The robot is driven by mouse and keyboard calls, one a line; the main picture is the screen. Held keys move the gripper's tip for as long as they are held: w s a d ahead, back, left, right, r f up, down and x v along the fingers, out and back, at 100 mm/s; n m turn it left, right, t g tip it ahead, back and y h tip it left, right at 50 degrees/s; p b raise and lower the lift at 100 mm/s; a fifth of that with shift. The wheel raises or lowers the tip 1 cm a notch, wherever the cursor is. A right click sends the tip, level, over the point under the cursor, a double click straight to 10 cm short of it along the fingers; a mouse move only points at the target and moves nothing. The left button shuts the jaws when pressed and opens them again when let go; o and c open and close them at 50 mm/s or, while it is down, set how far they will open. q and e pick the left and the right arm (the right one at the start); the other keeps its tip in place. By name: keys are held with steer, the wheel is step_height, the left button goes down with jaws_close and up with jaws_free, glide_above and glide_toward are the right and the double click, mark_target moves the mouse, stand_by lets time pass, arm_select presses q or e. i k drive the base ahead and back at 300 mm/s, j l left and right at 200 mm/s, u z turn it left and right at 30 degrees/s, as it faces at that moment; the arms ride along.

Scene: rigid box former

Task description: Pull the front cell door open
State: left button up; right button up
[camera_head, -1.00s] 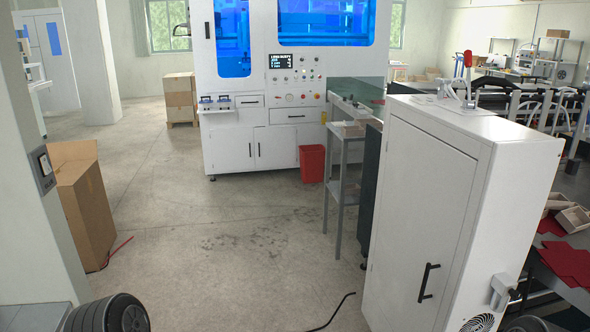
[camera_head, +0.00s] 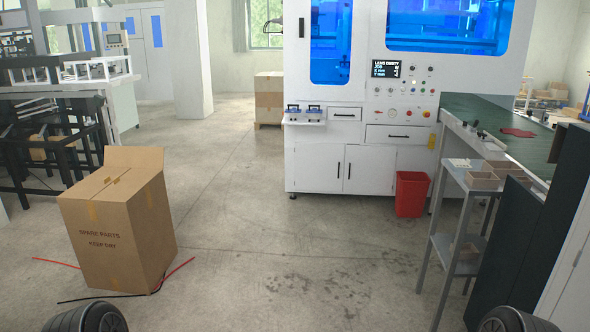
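The white box-forming machine (camera_head: 359,146) stands ahead, right of centre. Its upper front has a narrow door with a blue window (camera_head: 330,40) on the left and a wider blue window (camera_head: 450,25) on the right. A dark upright handle (camera_head: 301,27) is at the narrow door's left edge. This door looks shut; its top is cut off by the picture. Neither gripper is in view. Only dark rounded parts of my own arms show at the bottom left and bottom right corners, well away from the machine.
A "spare parts" carton (camera_head: 115,225) stands at left with cables on the floor. A red bin (camera_head: 411,194) stands before the machine. A grey shelf stand (camera_head: 455,240) and dark panel (camera_head: 520,225) flank the right. The middle floor (camera_head: 270,240) is clear.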

mark_target(331, 36)
steer(key=i, duration=1.3)
steer(key=i+z, duration=0.15)
steer(key=i, duration=1.8)
steer(key=i+z, duration=0.15)
steer(key=i, duration=0.45)
steer(key=i+j, duration=0.1)
steer(key=i, duration=0.55)
steer(key=i+j+z, duration=0.15)
steer(key=i, duration=0.45)
steer(key=i+l+u, duration=0.1)
steer(key=i, duration=0.3)
steer(key=i+l+u, duration=0.1)
steer(key=i, duration=0.3)
steer(key=i+l, duration=0.2)
steer(key=i, duration=0.2)
steer(key=u, duration=0.05)
